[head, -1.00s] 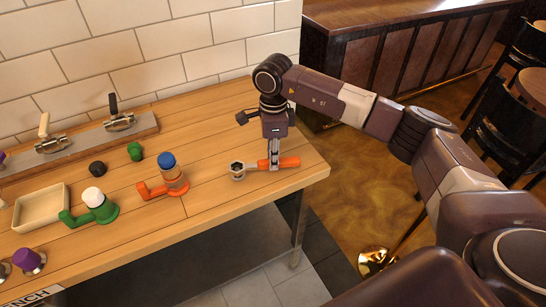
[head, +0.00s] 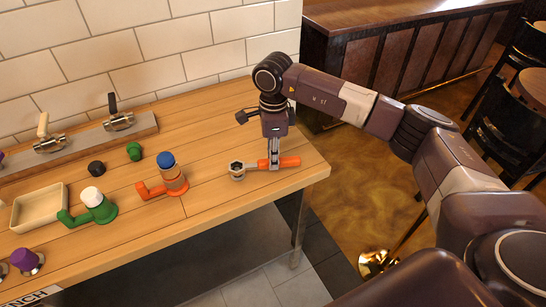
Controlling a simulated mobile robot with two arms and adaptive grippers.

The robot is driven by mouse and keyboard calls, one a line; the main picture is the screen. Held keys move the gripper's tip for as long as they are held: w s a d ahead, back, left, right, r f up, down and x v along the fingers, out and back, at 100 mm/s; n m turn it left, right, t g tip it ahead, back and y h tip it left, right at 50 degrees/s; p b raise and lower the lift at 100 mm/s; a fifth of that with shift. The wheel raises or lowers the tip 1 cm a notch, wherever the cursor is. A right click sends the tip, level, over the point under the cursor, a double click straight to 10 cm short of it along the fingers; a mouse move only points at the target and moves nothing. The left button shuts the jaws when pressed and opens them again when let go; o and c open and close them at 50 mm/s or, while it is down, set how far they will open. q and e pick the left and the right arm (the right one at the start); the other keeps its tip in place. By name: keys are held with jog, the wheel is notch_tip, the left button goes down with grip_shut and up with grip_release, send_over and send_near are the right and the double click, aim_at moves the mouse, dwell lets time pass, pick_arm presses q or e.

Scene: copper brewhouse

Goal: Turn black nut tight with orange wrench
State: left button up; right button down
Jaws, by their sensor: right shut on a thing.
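The orange-handled wrench (head: 289,162) lies at the right end of the wooden bench, its grey ring head (head: 237,171) pointing left. My right gripper (head: 274,164) comes down from above and is shut on the wrench's handle. A black nut-like piece (head: 96,168) lies on the bench at the left, behind the white-topped green fitting, apart from the wrench. Its exact shape is too small to tell. My left gripper is not in view.
An orange fitting with a blue cap (head: 172,178), a green fitting with a white cap (head: 97,206), a green piece (head: 134,151) and a cream tray (head: 39,207) stand left of the wrench. Two valves sit on a grey rail (head: 80,148) behind. The bench's back right is clear.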

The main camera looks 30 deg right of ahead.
jog(key=shift+f+b, duration=0.75)
jog(key=shift+b, duration=0.65)
dwell(2.3)
jog(key=shift+s+a+m, duration=0.25)
jog(key=shift+s+m, duration=0.3)
jog(key=shift+m, duration=0.05)
jog(key=shift+s+a+m, duration=0.25)
jog(key=shift+s+m, duration=0.25)
jog(key=shift+m, duration=0.1)
jog(key=shift+w+d+b, duration=0.1)
jog(key=shift+w+b, duration=0.15)
jog(key=shift+b, duration=0.2)
jog(key=shift+n, duration=0.3)
jog(key=shift+r+p, duration=0.3)
jog(key=shift+r, duration=0.95)
dwell(0.4)
jog(key=shift+r+p, duration=0.7)
jog(key=shift+r, duration=0.55)
